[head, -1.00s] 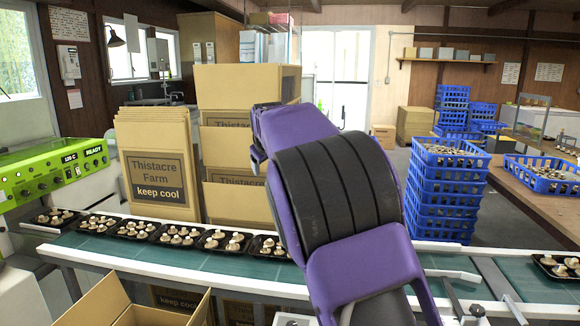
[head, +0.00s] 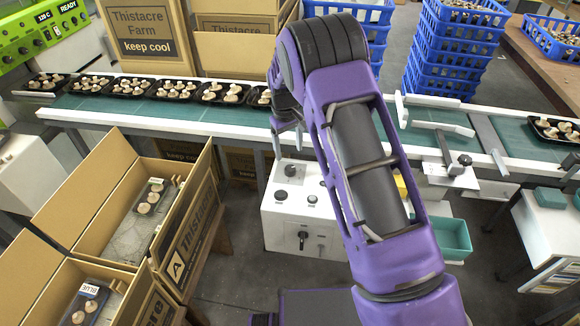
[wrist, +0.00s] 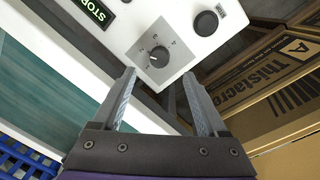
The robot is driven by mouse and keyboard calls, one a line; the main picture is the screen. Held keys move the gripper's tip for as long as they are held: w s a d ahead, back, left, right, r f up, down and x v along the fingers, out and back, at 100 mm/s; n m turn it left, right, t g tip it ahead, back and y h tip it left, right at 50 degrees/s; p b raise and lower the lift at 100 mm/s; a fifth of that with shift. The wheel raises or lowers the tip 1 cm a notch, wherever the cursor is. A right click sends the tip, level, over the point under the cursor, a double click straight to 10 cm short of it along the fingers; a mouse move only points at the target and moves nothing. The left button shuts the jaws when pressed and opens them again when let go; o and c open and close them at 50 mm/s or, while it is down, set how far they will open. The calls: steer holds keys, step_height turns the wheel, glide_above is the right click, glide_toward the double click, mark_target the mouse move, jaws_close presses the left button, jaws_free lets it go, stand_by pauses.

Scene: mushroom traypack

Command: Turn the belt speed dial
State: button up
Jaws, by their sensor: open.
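The white control box (head: 300,222) stands below the front edge of the belt in the head view. A dial with a pointer knob and a marked scale (wrist: 158,56) shows in the wrist view, just beyond my fingertips; it appears to be the knob on the box's upper face (head: 291,170) in the head view. My gripper (wrist: 158,78) is open and empty, its two fingers spread either side of the line to the dial, apart from it. In the head view my gripper (head: 287,135) hangs above the box, partly hidden by my arm.
Open cartons (head: 185,215) stand left of the box. The belt (head: 120,107) carries several mushroom trays. A teal bin (head: 452,238) and blue crates (head: 440,60) are at right.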

mark_target(290, 168)
steer(key=f, duration=0.8)
steer(key=shift+w+d, duration=0.2)
steer(key=shift+c, duration=0.2)
jaws_close()
